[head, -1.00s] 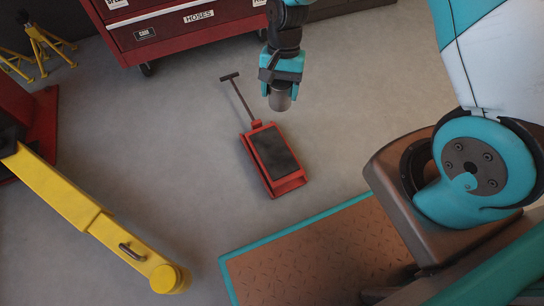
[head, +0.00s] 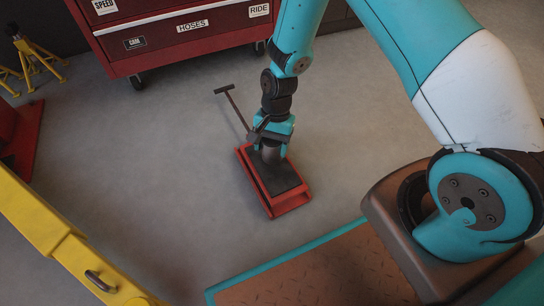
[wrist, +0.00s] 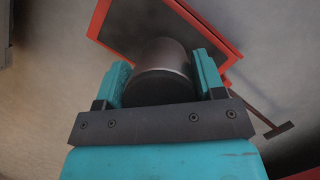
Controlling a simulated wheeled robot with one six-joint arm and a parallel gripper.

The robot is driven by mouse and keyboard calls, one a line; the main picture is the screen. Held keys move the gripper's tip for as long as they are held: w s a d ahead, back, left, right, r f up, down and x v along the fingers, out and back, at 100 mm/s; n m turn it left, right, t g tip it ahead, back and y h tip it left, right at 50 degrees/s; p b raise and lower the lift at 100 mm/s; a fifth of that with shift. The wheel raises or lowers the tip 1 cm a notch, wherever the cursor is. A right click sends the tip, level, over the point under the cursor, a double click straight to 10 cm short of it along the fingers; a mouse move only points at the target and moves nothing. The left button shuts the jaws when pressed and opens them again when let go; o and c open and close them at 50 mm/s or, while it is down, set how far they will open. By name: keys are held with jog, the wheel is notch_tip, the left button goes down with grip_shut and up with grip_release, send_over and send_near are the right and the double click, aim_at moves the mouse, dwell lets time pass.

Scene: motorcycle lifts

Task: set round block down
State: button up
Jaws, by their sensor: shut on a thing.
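The round block is a dark grey cylinder (wrist: 160,70), held between the two teal fingers of my gripper (wrist: 163,82) in the wrist view. In the head view my gripper (head: 270,147) is over the far half of a low red trolley with a handle (head: 290,200) and a black top pad (head: 281,178). The block (head: 270,154) shows just under the gripper, in line with the pad. I cannot tell whether its lower end touches the pad. My gripper is shut on the block.
A red tool cabinet (head: 175,35) on castors stands behind. A yellow arm (head: 45,225) runs along the left. Yellow stands (head: 35,62) are at the far left. Grey floor around the trolley is clear.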

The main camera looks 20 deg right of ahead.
aim_at(272, 154)
notch_tip(272, 154, down, 4)
jog(key=shift+b, duration=1.15)
jog(key=shift+r, duration=0.15)
jog(key=o, duration=1.1)
jog(key=shift+c, duration=0.2)
